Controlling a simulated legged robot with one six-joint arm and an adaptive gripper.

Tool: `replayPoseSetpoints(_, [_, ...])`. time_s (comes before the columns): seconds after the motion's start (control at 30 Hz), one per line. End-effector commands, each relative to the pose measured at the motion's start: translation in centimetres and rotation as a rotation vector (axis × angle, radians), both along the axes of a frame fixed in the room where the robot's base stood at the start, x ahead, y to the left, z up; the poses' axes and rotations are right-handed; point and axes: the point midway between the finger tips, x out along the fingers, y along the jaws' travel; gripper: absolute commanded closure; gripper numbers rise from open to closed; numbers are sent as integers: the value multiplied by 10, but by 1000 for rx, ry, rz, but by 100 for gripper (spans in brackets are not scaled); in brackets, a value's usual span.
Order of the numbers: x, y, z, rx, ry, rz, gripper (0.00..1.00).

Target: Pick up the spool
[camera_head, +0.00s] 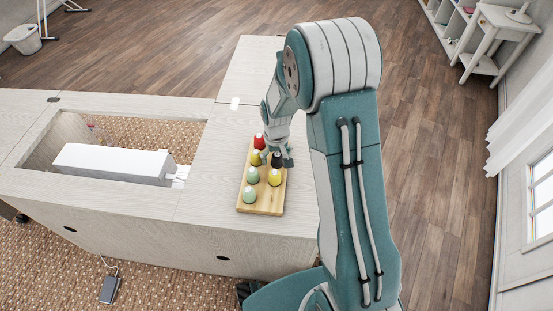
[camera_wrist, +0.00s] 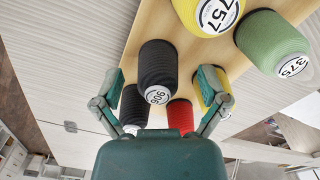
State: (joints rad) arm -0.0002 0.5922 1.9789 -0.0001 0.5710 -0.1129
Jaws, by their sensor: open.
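Several thread spools stand on a wooden board (camera_head: 265,207) on the cabinet top. In the head view I see a red spool (camera_head: 259,141), a yellow spool (camera_head: 256,158), a second yellow spool (camera_head: 274,177), two green spools (camera_head: 253,175) and a dark spool (camera_head: 276,160) partly hidden by my gripper (camera_head: 278,157). In the wrist view my gripper (camera_wrist: 161,73) is open, with a black spool (camera_wrist: 157,62) labelled 906 between its fingertips, apart from both. A second black spool (camera_wrist: 133,104) and a red spool (camera_wrist: 180,115) show closer to the palm.
In the wrist view a yellow spool (camera_wrist: 215,90) is partly behind the right finger. A yellow spool (camera_wrist: 205,14) and a green spool (camera_wrist: 271,42) stand near the top. A white sewing machine (camera_head: 112,162) sits in the cabinet opening to the left. The cabinet top (camera_head: 214,170) beside the board is clear.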

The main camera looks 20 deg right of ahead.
Motion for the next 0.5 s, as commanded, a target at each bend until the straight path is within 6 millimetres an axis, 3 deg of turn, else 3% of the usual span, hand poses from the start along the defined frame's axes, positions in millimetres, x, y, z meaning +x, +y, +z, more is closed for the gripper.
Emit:
replayPoseSetpoints(0.27, [0, 0, -4, 0, -1, -1, 7])
replayPoseSetpoints(0.33, [0, 0, -4, 0, -1, 0, 38])
replayPoseSetpoints(0.43, [0, 0, -4, 0, -1, 0, 69])
replayPoseSetpoints(0.5, [0, 0, -4, 0, -1, 0, 74])
